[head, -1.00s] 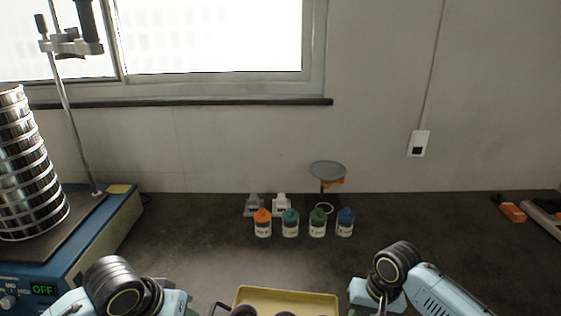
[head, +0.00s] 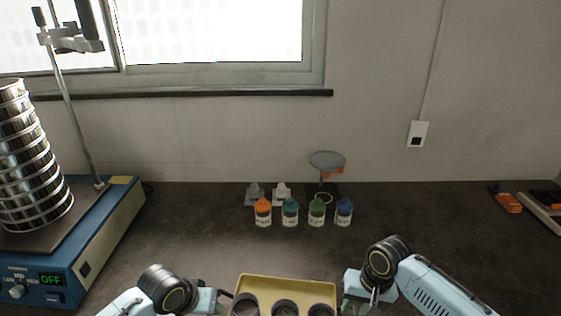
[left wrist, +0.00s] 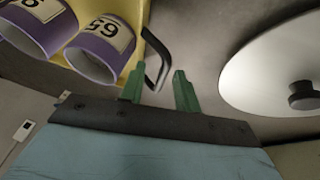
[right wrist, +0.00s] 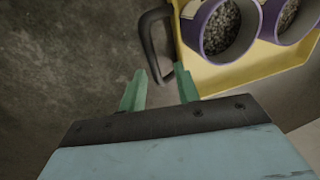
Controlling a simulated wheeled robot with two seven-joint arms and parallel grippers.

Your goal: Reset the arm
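My left gripper (left wrist: 158,84) is open, its two green fingers apart. The dark handle (left wrist: 158,60) of the yellow tray (head: 288,281) shows near its fingertips; I cannot tell if it lies between them. My right gripper (right wrist: 160,90) is also open, with the tray's other dark handle (right wrist: 155,40) close to its fingertips. Both grippers look empty. In the head view my right gripper is beside the tray's right side, partly hidden by its own arm. The tray holds purple-banded cups (right wrist: 222,25), some filled with grey grains.
The blue sieve shaker (head: 80,250), its display reading OFF, carries a metal sieve stack (head: 30,160) at left. Several capped bottles (head: 290,212) stand behind the tray. A grey dish (head: 327,159) stands behind them. A white round plate (left wrist: 285,70) shows in the left wrist view.

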